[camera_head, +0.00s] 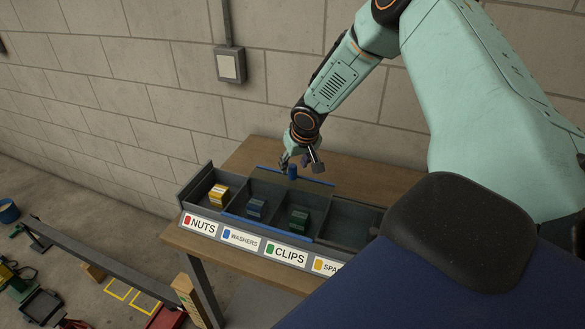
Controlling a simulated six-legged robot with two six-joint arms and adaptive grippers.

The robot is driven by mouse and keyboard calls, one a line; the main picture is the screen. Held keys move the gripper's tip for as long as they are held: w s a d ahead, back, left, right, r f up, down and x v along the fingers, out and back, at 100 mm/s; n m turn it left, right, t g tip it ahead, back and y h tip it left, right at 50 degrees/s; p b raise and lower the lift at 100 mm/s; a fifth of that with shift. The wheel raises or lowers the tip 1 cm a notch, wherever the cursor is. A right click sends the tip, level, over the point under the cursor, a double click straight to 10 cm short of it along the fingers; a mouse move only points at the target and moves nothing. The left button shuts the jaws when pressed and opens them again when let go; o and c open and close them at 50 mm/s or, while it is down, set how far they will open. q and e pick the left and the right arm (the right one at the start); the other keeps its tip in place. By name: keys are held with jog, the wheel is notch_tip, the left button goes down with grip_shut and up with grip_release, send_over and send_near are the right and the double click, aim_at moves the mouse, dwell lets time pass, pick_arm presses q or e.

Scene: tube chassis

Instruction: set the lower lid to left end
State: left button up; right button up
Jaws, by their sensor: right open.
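A grey compartment box stands on the wooden bench, with front labels NUTS, WASHERS, CLIPS and a partly hidden SPA label. A see-through lid with blue edges (265,228) lies over the middle compartments, WASHERS and CLIPS. A blue knob (292,172) stands up near its back edge. I cannot tell whether a second lid is there. My right gripper (300,166) is open at the back of the box, with its fingers close around or just above the knob; contact cannot be made out. My left gripper is not in view.
A yellow block (218,194) sits in the uncovered NUTS compartment. A blue block (256,208) and a green block (299,216) lie under the lid. My body hides the box's right end. The bench (365,185) is bare behind the box, before a block wall.

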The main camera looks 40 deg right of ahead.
aim_at(293, 167)
jog(key=b+x, duration=0.1)
jog(key=x, duration=0.2)
jog(key=shift+w+f, duration=0.15)
jog(key=shift+w, duration=0.05)
jog(key=shift+d+f, duration=0.25)
jog(key=shift+f, duration=0.05)
jog(key=shift+a+r, duration=0.1)
jog(key=shift+r, duration=0.05)
jog(key=shift+a, duration=0.2)
jog(key=shift+c, duration=0.4)
jog(key=shift+w+d, duration=0.1)
jog(key=shift+d, duration=0.15)
jog(key=c, duration=0.5)
jog(key=shift+a, duration=0.1)
grip_shut()
